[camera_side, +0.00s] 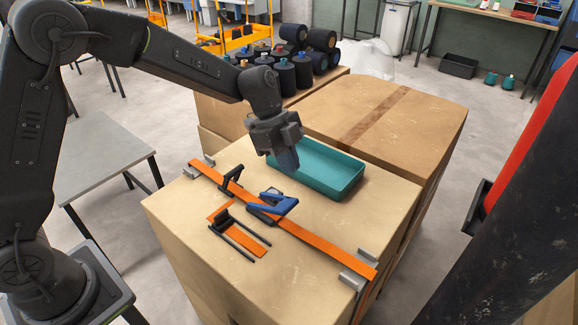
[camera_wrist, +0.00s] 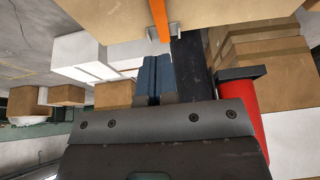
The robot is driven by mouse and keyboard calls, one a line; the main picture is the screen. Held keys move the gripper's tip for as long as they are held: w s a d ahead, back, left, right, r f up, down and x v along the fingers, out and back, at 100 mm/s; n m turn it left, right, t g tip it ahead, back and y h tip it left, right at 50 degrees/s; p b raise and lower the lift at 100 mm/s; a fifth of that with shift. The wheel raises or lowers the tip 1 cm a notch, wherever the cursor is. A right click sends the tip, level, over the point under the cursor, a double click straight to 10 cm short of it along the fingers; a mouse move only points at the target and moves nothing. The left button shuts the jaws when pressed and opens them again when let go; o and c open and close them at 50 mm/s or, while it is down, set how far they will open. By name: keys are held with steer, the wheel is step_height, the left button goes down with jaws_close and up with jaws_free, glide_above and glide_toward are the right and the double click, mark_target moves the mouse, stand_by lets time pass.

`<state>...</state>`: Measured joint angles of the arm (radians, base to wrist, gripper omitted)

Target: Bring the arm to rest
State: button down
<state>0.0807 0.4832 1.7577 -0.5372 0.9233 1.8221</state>
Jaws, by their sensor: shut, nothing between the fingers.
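My gripper (camera_side: 288,160) hangs in the air above the near carton, pointing down, in front of the teal tray (camera_side: 318,186) in the side view. Its dark blue fingers are together with nothing between them. They also show shut in the wrist view (camera_wrist: 154,74). My arm reaches in from the left. An orange strap (camera_side: 325,243) runs across the near carton (camera_side: 190,245). A blue-levered buckle (camera_side: 275,206) sits on the strap, below my gripper in the side view and apart from it.
Black fittings (camera_side: 223,220) and a short orange strip lie on the carton. Metal corner pieces (camera_side: 358,272) sit at its edges. A taped carton (camera_side: 385,115) stands behind, with dark spools (camera_side: 285,77) beyond. A red and black column (camera_side: 530,150) stands at right, a grey table (camera_side: 95,160) at left.

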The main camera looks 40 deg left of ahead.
stand_by(0.4)
steer(key=s+a+r+n+t+y, duration=0.1)
steer(key=s+a+r+n, duration=0.2)
steer(key=s+n, duration=0.3)
steer(key=s+a+r+n+t+y, duration=0.2)
steer(key=s+n, duration=0.4)
steer(key=s, duration=0.4)
steer(key=s+a+r+n+t+y, duration=0.1)
steer(key=s+a+r+n+t, duration=0.1)
steer(key=s+a+r+n, duration=0.3)
steer(key=s+r+n, duration=0.1)
steer(key=s, duration=0.3)
steer(key=shift+r+y, duration=0.3)
steer(key=shift+y, duration=0.1)
stand_by(0.8)
